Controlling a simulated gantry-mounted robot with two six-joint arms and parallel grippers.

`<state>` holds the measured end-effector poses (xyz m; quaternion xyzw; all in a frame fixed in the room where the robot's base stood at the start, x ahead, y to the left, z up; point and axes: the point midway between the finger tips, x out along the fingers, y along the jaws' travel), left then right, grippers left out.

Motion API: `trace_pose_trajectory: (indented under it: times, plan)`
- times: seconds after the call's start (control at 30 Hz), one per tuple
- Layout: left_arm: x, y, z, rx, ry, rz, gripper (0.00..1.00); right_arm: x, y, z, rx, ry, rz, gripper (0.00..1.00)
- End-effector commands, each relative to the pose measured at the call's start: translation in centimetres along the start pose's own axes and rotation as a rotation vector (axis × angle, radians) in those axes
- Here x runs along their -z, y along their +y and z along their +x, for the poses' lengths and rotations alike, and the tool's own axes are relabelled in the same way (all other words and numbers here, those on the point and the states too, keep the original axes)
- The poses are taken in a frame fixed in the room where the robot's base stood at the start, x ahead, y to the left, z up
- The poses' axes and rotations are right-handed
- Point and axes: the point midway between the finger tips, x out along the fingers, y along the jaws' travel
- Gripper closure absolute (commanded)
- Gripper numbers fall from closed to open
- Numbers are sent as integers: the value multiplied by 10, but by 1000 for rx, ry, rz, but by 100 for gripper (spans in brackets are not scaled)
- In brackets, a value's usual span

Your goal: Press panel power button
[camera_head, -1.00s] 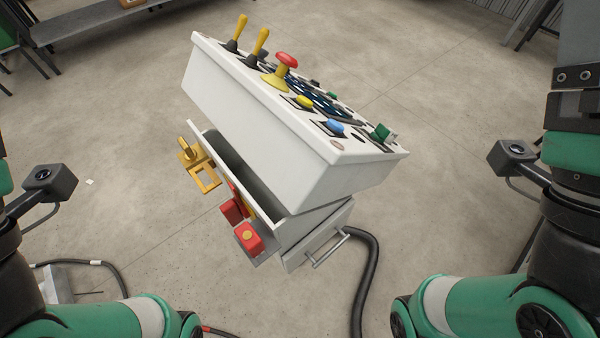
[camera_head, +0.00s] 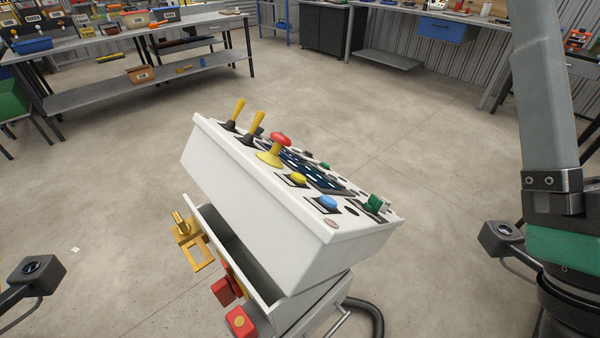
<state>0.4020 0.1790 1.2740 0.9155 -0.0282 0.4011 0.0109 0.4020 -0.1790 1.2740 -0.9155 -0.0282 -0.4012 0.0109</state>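A white control panel (camera_head: 250,205) stands tilted in the middle of the view. I cannot tell which of these is the power button. Neither gripper is in view.
A black hose (camera_head: 372,312) runs to the floor. Workbenches (camera_head: 150,92) with tools stand at the back left, others (camera_head: 385,60) at the back right. The floor between is clear.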

Motion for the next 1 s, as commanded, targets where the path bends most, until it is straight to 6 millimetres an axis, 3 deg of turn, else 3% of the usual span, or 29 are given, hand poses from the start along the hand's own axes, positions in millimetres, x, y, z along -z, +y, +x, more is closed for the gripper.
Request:
trace_pose_trajectory:
  times: [0.1, 0.6, 1.0]
  plan:
    - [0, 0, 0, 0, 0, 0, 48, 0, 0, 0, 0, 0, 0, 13]
    - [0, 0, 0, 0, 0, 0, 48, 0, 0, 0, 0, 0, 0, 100]
    - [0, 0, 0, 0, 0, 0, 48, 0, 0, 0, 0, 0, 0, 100]
